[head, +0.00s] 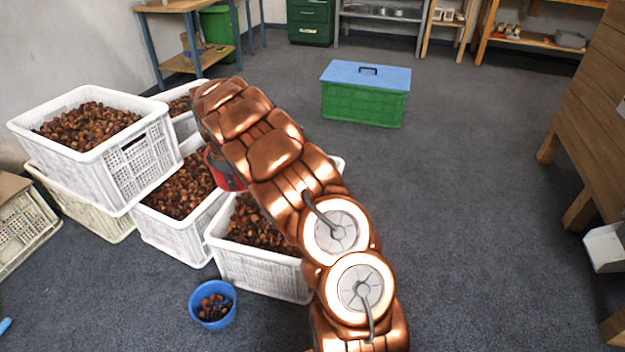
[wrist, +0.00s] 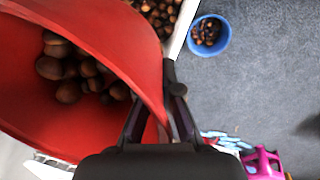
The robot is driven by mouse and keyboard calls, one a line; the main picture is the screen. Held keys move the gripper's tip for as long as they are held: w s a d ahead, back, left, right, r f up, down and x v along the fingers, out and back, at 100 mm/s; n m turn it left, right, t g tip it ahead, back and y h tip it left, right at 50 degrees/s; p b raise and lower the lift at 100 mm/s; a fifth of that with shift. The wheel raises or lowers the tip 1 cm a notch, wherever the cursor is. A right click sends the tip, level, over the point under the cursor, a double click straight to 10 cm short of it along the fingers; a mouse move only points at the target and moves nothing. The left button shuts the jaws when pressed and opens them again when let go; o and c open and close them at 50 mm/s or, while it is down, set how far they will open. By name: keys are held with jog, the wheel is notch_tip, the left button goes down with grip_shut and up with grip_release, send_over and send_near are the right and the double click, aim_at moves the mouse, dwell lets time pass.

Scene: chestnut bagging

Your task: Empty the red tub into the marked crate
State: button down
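The red tub (wrist: 110,35) fills the left of the wrist view, with several brown chestnuts (wrist: 75,75) inside. My gripper (wrist: 158,108) has one finger on each side of the tub's wall near the rim and is shut on it. In the head view only a strip of the red tub (head: 223,172) shows behind my arm, above the white crates; my gripper is hidden there. White crates of chestnuts stand at left: a raised one (head: 155,160), a middle one (head: 170,232) and a front one (head: 258,275). I cannot tell which crate is marked.
A blue tub (head: 212,322) with some chestnuts stands on the floor before the front crate. A green crate with a blue lid (head: 362,104) stands farther back. A wooden bench (head: 590,120) is at right. The middle floor is clear. A pink object (wrist: 262,165) shows in the wrist view.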

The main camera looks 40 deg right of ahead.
jog(key=s+d+f+n+p, duration=0.2)
jog(key=d+f+n+p, duration=0.2)
jog(key=d, duration=0.5)
jog(key=s+d+f+n+y+p, duration=0.1)
jog(key=s+d+f+n+p, duration=0.1)
jog(key=d+f+n+p, duration=0.3)
jog(key=s+d+f+n+y+p, duration=0.1)
jog(key=d+f+n+p, duration=0.4)
jog(key=d, duration=0.8)
jog(key=n+p, duration=0.1)
jog(key=n, duration=0.1)
jog(key=shift+s+n+p, duration=0.3)
jog(key=shift+s+p, duration=0.05)
jog(key=shift+s, duration=0.05)
jog(key=shift+d+p, duration=0.1)
jog(key=shift+p, duration=0.2)
jog(key=shift+d+t+h+p, duration=0.1)
jog(key=shift+t+h+p, duration=0.25)
jog(key=shift+p, duration=0.85)
jog(key=shift+p, duration=0.4)
jog(key=shift+w+d+t+h+p, duration=0.15)
jog(key=shift+t+h+p, duration=0.25)
jog(key=shift+p, duration=0.75)
jog(key=shift+p, duration=0.4)
